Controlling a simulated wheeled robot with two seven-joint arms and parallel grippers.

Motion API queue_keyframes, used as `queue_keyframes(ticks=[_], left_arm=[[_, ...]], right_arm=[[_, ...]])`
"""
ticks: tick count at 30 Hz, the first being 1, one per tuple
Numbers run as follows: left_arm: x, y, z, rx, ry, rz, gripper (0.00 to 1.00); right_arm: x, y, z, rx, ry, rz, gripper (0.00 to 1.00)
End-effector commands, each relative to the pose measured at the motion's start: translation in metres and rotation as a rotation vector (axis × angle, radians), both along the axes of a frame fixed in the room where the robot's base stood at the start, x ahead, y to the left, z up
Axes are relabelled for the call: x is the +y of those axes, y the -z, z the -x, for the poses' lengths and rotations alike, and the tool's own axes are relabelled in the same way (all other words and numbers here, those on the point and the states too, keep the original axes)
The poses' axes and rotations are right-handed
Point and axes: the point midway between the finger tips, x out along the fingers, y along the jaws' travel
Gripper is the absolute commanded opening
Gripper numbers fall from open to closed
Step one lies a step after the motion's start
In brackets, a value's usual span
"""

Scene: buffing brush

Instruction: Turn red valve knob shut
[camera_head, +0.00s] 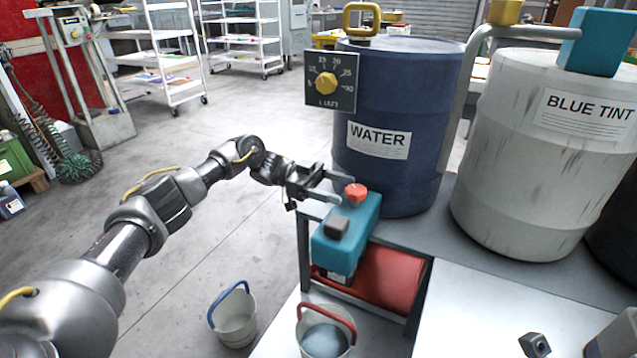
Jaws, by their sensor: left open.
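The red valve knob (355,193) sits on top of the far end of a teal box-shaped unit (352,232), which also carries a dark grey block. My left gripper (340,187) comes in from the left at the knob's height. Its two fingers are apart, one on the far side and one on the near side of the knob's left edge. I cannot tell whether either finger touches the knob. My right gripper is not in view.
A blue WATER drum (412,180) with a dial panel (331,85) stands just behind the knob. A white BLUE TINT drum (510,200) stands to the right. A red cylinder (380,275) lies below the teal unit. Two buckets, one blue-handled (235,322) and one red-handled (324,338), stand in front.

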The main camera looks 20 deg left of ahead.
Motion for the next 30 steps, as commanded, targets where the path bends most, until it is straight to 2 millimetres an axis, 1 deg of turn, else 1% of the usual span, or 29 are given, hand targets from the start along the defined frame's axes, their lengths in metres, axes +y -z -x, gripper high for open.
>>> queue_keyframes(ticks=[1, 3, 9, 12, 18, 30], left_arm=[[0.011, 0.000, -0.001, 0.000, -0.002, -0.004, 0.64], [0.026, 0.000, -0.002, 0.000, -0.004, -0.004, 0.64], [0.057, 0.001, -0.003, 0.000, -0.002, -0.004, 0.64], [0.067, 0.001, -0.004, 0.001, -0.001, -0.003, 0.64], [0.078, 0.001, -0.004, 0.001, 0.001, -0.002, 0.64], [0.079, 0.001, -0.004, 0.001, 0.001, -0.001, 0.64]], right_arm=[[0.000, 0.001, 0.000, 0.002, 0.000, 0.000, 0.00], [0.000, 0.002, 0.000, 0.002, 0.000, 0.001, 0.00], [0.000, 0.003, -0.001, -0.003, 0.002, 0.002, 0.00], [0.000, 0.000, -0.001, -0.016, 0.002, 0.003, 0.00], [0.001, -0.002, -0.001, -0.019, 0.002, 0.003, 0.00], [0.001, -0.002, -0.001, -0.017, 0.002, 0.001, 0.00]])
